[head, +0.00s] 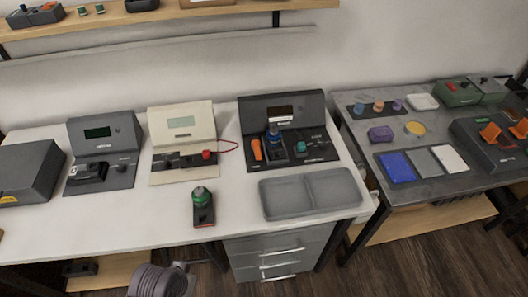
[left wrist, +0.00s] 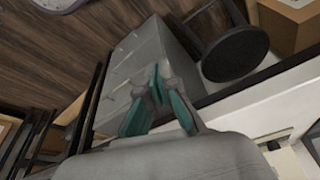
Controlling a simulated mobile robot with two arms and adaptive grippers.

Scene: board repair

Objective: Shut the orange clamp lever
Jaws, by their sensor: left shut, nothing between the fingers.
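An orange lever-like piece (head: 256,149) stands upright on the dark station (head: 281,108) at the back of the white table, left of a blue-topped part. I cannot tell for sure which orange piece is the clamp lever. My left gripper (left wrist: 157,78) is shut and empty in the left wrist view, with its teal-padded fingers meeting, away from all the orange pieces. My right gripper is not in view.
A grey two-part tray (head: 311,192) lies in front of the dark station. A green-topped part (head: 202,206) stands near the table's front edge. A cream station (head: 183,142) stands to the left. Drawers (head: 268,256) sit below, and a dark stool (left wrist: 233,50) shows in the wrist view.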

